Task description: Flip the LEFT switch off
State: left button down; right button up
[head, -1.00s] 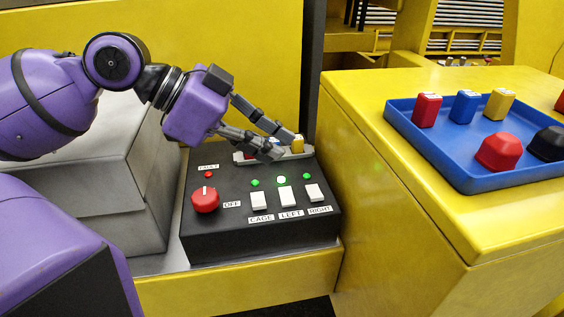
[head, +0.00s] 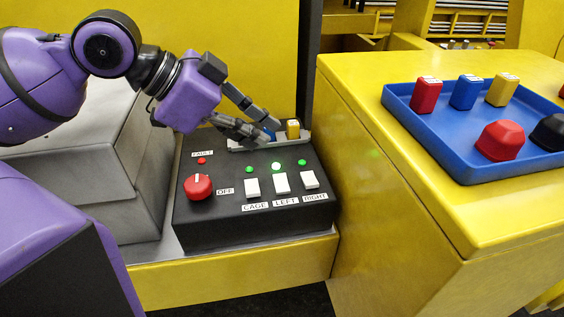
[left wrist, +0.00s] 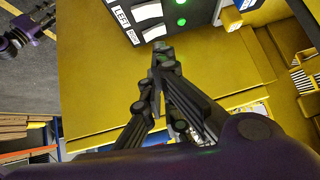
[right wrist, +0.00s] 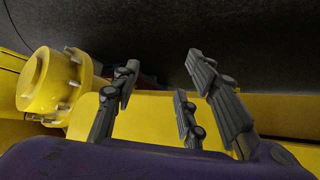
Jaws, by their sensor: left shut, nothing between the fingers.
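The LEFT switch (head: 281,183) is the middle one of three white switches on the black control box (head: 240,225). Its label sits below it, and the green light above it glows brightest. The switch also shows in the left wrist view (left wrist: 147,12). I cannot tell for certain which way its rocker is tilted. My left gripper (head: 267,139) is shut and empty, above the back of the box near the small tray, apart from the switch. Its closed fingertips show in the left wrist view (left wrist: 161,50). My right gripper (right wrist: 165,80) is open and empty, away from the box.
The CAGE switch (head: 252,188) and RIGHT switch (head: 309,180) flank the LEFT one. A red knob (head: 198,187) is at the box's left. A blue tray (head: 430,147) stands on the yellow counter at right.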

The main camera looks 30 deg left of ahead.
aim_at(282, 181)
pick_arm(q)
jog(key=shift+b+x, duration=0.3)
jog(key=shift+x, duration=2.7)
jog(key=shift+w+d+f, duration=0.2)
jog(key=shift+w+f, duration=0.05)
jog(key=shift+f, duration=0.05)
notch_tip(282, 181, down, 4)
jog(key=shift+w+a+r+b, duration=0.1)
jog(key=shift+w+a+b, duration=0.1)
jog(key=shift+b, duration=0.3)
pick_arm(e)
jog(key=shift+s+d+f, duration=0.25)
jog(key=shift+s+f, duration=0.3)
jog(key=shift+f, duration=0.25)
pick_arm(q)
jog(key=shift+d, duration=0.1)
pick_arm(e)
jog(key=shift+w, duration=0.1)
